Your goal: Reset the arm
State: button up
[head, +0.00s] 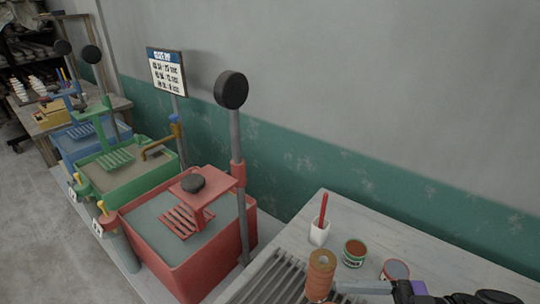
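My gripper (345,288) shows at the bottom right, low over the pale bench, with my dark arm links behind it. A light grey finger reaches left to an orange-brown ringed cylinder (320,272). It looks close to or touching the cylinder, but I cannot tell whether it grips it. The red tub (190,270) holds grey material. Over it, a red arm (205,188) with a dark round knob (193,183) and a slatted red plate (180,222) joins an upright post (238,160). A large black disc (231,90) tops that post.
A white cup (319,233) with a red stick, a green-labelled can (354,253) and a red can (396,269) stand on the bench (400,236). Beyond the red tub are a green tub (135,188) and a blue tub (85,146). A sign (167,72) stands by the wall. Floor at left is clear.

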jog(key=s+d+f+m+t+h, duration=0.55)
jog(key=s+d+f+t, duration=0.2)
jog(key=s+d, duration=0.4)
jog(key=s+f+m+t+h, duration=0.1)
jog(key=s+m+t+h, duration=0.35)
jog(key=s, duration=0.45)
jog(key=shift+s+a+r+m+t+h, duration=0.6)
jog(key=shift+s+a+r+m+h, duration=1.15)
jog(key=shift+a+m+h, duration=1.75)
jog(key=shift+h, duration=0.4)
jog(key=f+b, duration=0.6)
jog(key=d+f+b, duration=0.1)
jog(key=f+b, duration=0.2)
jog(key=b, duration=0.1)
jog(key=shift+w+f, duration=0.25)
jog(key=shift+f, duration=0.05)
